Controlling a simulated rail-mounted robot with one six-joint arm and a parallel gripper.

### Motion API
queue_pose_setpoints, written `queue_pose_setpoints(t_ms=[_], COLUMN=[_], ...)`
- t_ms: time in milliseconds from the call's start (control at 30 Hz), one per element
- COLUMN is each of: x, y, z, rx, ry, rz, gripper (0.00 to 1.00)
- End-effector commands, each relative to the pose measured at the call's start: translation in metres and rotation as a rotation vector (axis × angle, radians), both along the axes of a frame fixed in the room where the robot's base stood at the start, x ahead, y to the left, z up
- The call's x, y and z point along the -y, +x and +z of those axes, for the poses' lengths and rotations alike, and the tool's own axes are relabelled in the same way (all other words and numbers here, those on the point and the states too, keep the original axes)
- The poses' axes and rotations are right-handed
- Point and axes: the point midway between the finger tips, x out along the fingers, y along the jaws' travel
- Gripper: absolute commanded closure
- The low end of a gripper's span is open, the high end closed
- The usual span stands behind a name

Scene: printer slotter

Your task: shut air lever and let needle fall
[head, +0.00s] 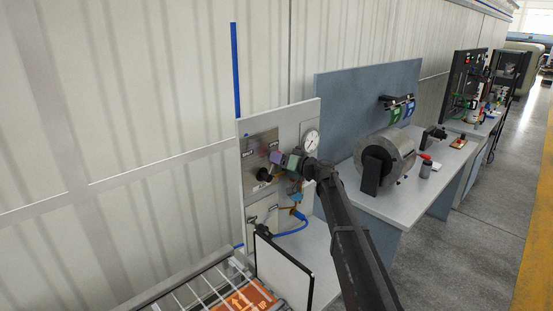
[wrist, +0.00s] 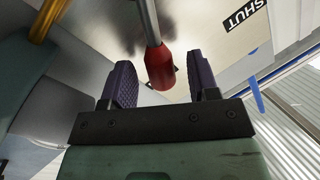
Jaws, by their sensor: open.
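In the wrist view, a red-ended lever (wrist: 160,68) on a grey metal rod reaches down between the two dark ribbed fingers of my gripper (wrist: 163,85). The fingers are open, with space on both sides of the red end. A "SHUT" label (wrist: 244,16) is on the panel at the upper right. In the head view, my gripper (head: 276,158) is close to the upright panel (head: 307,113). A round white gauge (head: 311,141) with a dark needle is mounted at the panel's upper right. The needle's exact reading is too small to tell. My arm hides part of the panel.
A blue hose (head: 294,227) and brass fittings sit low on the panel. A black-edged white board (head: 283,273) stands in front. A bench to the right (head: 420,185) carries a large metal drum (head: 390,153). The grey floor (head: 455,245) at the right is clear.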

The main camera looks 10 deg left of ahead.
Motion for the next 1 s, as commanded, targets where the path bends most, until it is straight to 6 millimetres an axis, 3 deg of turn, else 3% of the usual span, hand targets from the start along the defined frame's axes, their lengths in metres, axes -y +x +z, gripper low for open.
queue_pose_setpoints(t_ms=[100, 367, 700, 1000], x=[-0.011, -0.013, -0.013, -0.019], y=[0.006, 0.007, 0.007, 0.004], z=[0.000, 0.000, 0.000, 0.001], rx=[0.000, 0.000, 0.000, 0.006], ry=[0.000, 0.000, 0.000, -0.006], rz=[0.000, -0.001, 0.000, 0.006], gripper=[0.45, 0.45, 0.97, 1.00])
